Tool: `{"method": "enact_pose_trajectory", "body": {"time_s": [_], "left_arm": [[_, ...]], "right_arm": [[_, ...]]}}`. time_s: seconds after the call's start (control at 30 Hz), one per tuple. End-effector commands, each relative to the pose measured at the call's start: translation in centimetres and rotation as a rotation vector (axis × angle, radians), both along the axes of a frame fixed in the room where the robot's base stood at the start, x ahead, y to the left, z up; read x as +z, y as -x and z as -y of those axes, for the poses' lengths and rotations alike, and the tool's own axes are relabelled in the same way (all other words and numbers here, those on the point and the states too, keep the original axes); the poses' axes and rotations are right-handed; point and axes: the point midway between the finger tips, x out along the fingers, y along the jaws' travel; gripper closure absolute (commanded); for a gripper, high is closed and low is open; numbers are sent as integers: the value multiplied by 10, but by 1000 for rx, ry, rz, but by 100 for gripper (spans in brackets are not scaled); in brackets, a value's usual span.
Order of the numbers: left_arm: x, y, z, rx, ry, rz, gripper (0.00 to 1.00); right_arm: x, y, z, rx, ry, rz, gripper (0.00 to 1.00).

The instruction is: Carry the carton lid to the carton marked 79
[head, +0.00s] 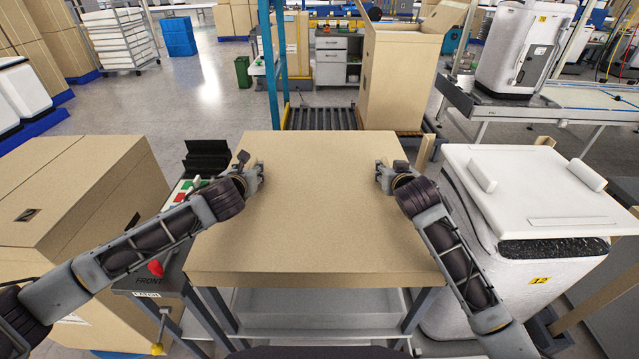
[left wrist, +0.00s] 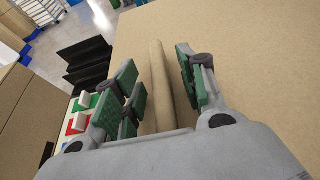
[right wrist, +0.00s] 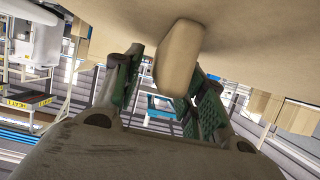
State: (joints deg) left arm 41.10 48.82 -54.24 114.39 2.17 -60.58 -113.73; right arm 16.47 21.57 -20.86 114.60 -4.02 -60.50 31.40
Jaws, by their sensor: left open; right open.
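The carton lid (head: 315,210) is a broad flat brown cardboard slab, lying level on a grey-framed stand in the head view. My left gripper (head: 262,172) is open at its left edge. In the left wrist view a tan ridge (left wrist: 157,85) lies between the fingers. My right gripper (head: 378,172) is open at the lid's right side. In the right wrist view a tan rounded piece (right wrist: 178,60) hangs between its fingers. A tall open carton (head: 398,80) stands beyond the lid; I cannot read 79 on any carton.
Rollers (head: 322,118) lie behind the lid. A large brown carton (head: 75,200) stands close on the left, beside a small panel with coloured pieces (head: 180,190). A white bin (head: 530,215) stands close on the right. Open floor (head: 205,95) shows at the back left.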

Motion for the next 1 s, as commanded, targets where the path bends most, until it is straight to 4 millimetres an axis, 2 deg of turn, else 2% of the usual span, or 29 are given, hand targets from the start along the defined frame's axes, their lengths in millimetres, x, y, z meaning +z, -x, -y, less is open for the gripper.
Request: {"method": "enact_pose_trajectory", "body": {"time_s": [0.2, 0.53, 0.83, 0.87, 1.0], "left_arm": [[-3, -8, 0, 0, 0, 0, 59], [-4, -9, 0, 0, 0, 0, 59], [-4, -9, 0, 0, 0, 0, 98], [-4, -9, 0, 0, 0, 0, 100], [-4, -9, 0, 0, 0, 0, 100]], "right_arm": [[-4, -8, 0, 0, 0, -1, 59], [-4, -9, 0, 0, -1, -1, 59], [-4, -9, 0, 0, -1, -1, 98], [-4, -9, 0, 0, -1, -1, 100], [-4, -9, 0, 0, -1, -1, 100]]}}
